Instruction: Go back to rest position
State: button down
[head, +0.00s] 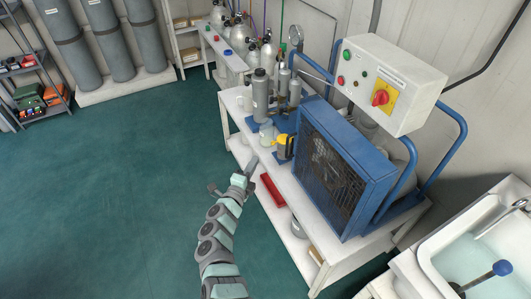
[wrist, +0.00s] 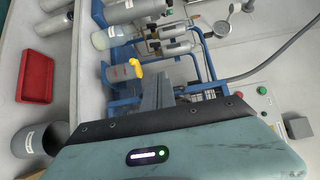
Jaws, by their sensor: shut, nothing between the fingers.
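My gripper (head: 251,165) is at the end of my raised arm in the middle of the head view, at the near edge of the white bench (head: 297,205). In the wrist view my gripper (wrist: 157,84) shows as narrow grey fingers closed together, with nothing held. The yellow part (wrist: 135,68) shows left of the fingers in the wrist view. How far the fingers are from it is hard to tell.
A blue-framed compressor (head: 345,165) with a control box (head: 385,85) stands right of my gripper. A red tray (head: 272,190) lies on the lower shelf. Grey cylinders (head: 262,95) stand at the bench's far end. A sink (head: 475,245) is at lower right. The green floor at left is clear.

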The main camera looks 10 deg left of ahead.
jog(key=shift+s+a, duration=0.55)
